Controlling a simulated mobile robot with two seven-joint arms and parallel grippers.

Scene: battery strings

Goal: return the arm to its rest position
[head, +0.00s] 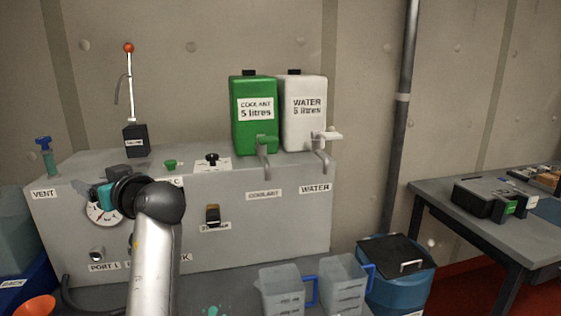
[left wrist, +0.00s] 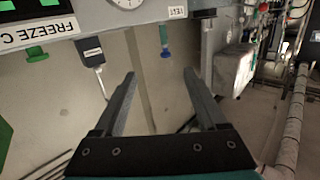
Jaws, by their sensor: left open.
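My left arm rises from the bottom of the head view, in front of the grey machine bench (head: 280,225). Its dark wrist joint and teal gripper body cover part of the round dial (head: 103,214). My left gripper (head: 82,187) points left, and its fingers are small and dark there. In the left wrist view the two dark fingers of the gripper (left wrist: 160,82) stand wide apart with nothing between them. My right gripper is not in either view.
A blue-topped vent valve (head: 45,155) and a lever box (head: 135,140) stand near the gripper. A green coolant tank (head: 255,130) and a white water tank (head: 304,125) stand on the bench. Clear jugs (head: 282,290), a blue bin (head: 400,290) and a table (head: 430,190) are lower right.

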